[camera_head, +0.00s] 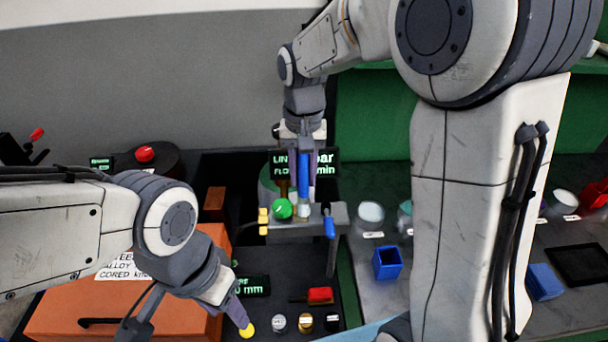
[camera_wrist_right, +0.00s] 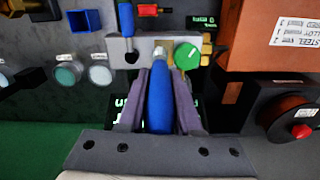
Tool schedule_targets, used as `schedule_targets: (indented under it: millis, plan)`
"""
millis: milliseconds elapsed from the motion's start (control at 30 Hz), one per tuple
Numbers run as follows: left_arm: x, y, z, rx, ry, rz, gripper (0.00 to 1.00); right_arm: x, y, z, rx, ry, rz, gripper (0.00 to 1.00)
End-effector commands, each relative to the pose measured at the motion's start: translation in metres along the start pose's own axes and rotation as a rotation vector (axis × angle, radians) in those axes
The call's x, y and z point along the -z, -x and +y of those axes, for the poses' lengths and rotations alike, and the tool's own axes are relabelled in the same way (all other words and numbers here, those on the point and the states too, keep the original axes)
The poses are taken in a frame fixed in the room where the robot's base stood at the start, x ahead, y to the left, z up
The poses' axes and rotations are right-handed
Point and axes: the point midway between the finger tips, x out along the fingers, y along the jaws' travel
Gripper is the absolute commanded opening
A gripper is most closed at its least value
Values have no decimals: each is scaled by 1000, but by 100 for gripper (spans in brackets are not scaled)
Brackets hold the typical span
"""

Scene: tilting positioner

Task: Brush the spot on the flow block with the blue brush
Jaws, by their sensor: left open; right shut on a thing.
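My right gripper (camera_head: 303,150) is shut on the blue brush (camera_head: 303,178) and holds it roughly upright, tip down. In the right wrist view the brush's blue handle (camera_wrist_right: 159,102) lies between the two purple-grey fingers (camera_wrist_right: 160,98). Its pale tip is at the grey flow block (camera_wrist_right: 125,46), which also shows in the head view (camera_head: 338,214). I cannot tell whether the tip touches it, and I cannot make out the spot. A green knob (camera_head: 282,208) and a blue lever (camera_head: 330,228) are on the block. My left gripper (camera_head: 238,312) is open, low at the left, beside a yellow button (camera_head: 248,329).
An orange cabinet (camera_head: 180,312) stands at the left. A dark display (camera_head: 322,160) is behind the brush. A blue open box (camera_head: 387,262) and white-topped jars (camera_head: 370,213) are right of the block. A red-handled item (camera_head: 320,295) and several small round pieces lie in front.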

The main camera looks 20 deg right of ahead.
Motion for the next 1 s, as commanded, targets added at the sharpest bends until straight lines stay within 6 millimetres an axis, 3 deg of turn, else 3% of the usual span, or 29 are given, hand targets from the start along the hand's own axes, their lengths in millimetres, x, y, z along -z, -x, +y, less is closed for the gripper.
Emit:
schedule_targets:
  millis: [600,1000]
  plan:
    - [1,11,1,0,0,0,50,21,-1,-2,0,1,1,0]
    - [0,6,0,0,0,0,50,5,-2,-1,1,1,1,0]
